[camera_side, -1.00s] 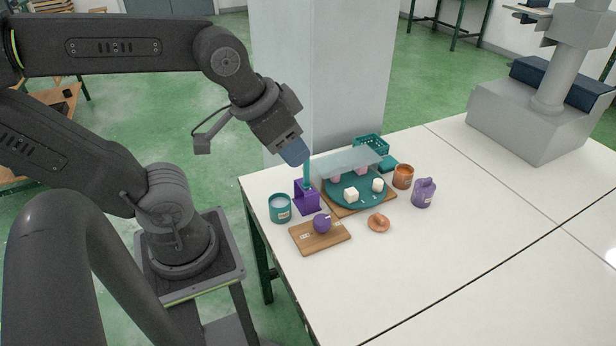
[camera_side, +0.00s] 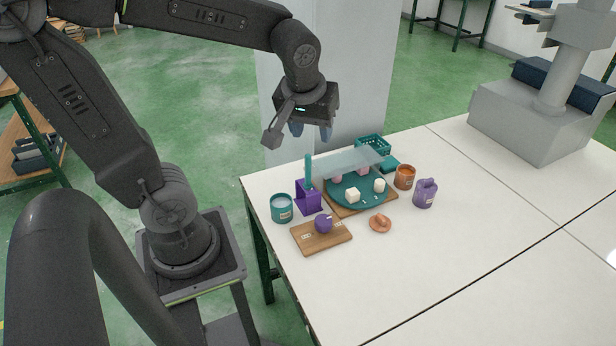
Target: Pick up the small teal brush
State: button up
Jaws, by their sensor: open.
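The small teal brush (camera_side: 309,170) stands upright in a purple holder (camera_side: 308,197) near the table's left edge. Its teal handle sticks up above the holder, and its lower end is hidden. My gripper (camera_side: 311,132) is open and empty, pointing down. It appears above the brush in the picture, with a gap between the blue-grey fingertips and the handle top. How far behind or in front of the brush it is, I cannot tell exactly.

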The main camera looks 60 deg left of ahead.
aim_at(309, 156)
jog(key=w+a+f+n+g, duration=0.1)
jog(key=w+a+f+n, duration=0.1)
jog(key=a+f+n, duration=0.1)
jog(key=w+a+f+n+g+y, duration=0.1)
jog(key=a+f+n, duration=0.2)
jog(key=f, duration=0.3)
jog(key=w+a+f+n+y, duration=0.1)
jog(key=w+a+f+n, duration=0.1)
jog(key=a+f+n, duration=0.1)
jog(key=shift+w+a+f+g, duration=0.2)
jog(key=shift+a+f, duration=0.25)
jog(key=shift+a, duration=0.25)
jog(key=shift+w+a+f+g, duration=0.1)
jog(key=shift+a+f+g, duration=0.1)
jog(key=shift+a+f, duration=0.35)
jog(key=shift+x, duration=2.6)
jog(key=shift+s, duration=0.15)
jog(key=shift+c, duration=0.3)
grip_shut()
